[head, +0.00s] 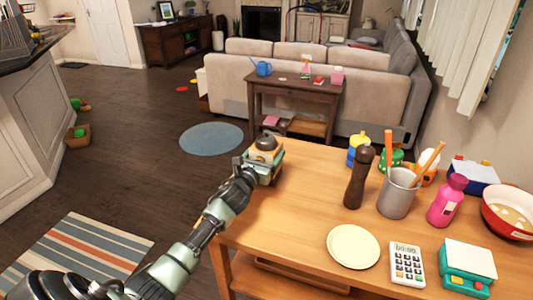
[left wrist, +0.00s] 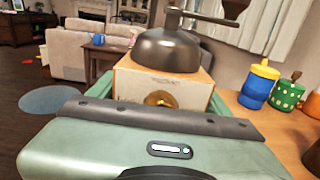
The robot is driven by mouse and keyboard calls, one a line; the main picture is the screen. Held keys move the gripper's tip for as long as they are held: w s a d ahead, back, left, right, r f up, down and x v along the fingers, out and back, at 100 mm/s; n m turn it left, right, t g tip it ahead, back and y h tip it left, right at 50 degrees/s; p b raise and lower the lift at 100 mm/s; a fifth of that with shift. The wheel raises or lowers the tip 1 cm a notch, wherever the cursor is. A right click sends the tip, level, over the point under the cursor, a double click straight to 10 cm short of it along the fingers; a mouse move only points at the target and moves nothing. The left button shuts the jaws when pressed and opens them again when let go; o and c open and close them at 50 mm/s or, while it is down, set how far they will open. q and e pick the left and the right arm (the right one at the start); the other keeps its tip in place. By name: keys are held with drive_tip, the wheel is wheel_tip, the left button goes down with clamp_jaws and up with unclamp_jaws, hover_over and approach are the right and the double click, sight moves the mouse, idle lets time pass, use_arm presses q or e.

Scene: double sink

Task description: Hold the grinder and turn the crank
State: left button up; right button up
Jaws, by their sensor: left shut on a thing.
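The grinder (head: 265,146) is at the far left corner of the wooden table in the head view. It has a dark dome over a pale wooden box with a round brass knob, and it also shows in the left wrist view (left wrist: 165,88). Its dark crank arm (left wrist: 208,17) runs from the dome's top to the right and ends in a brown handle (left wrist: 233,8). My left gripper (head: 262,166) is shut on the grinder's box; its fingertips are mostly hidden. The grinder looks upright. My right gripper is in neither view.
A brown pepper mill (head: 359,178), a grey utensil cup (head: 398,195) and a pink bottle (head: 446,203) stand to the right on the table. A cream plate (head: 353,246), calculator (head: 407,264) and green-and-white scale (head: 468,264) lie in front. The tabletop's left part is clear.

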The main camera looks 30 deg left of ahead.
use_arm(q)
drive_tip(key=o, duration=1.5)
drive_tip(key=shift+s, duration=0.1)
drive_tip(key=s, duration=0.4)
drive_tip(key=s+d, duration=0.1)
drive_tip(key=s, duration=0.2)
drive_tip(key=s+d, duration=0.1)
drive_tip(key=s, duration=0.3)
drive_tip(key=shift+s+d, duration=0.15)
drive_tip(key=shift+s, duration=0.15)
drive_tip(key=shift+f, duration=0.1)
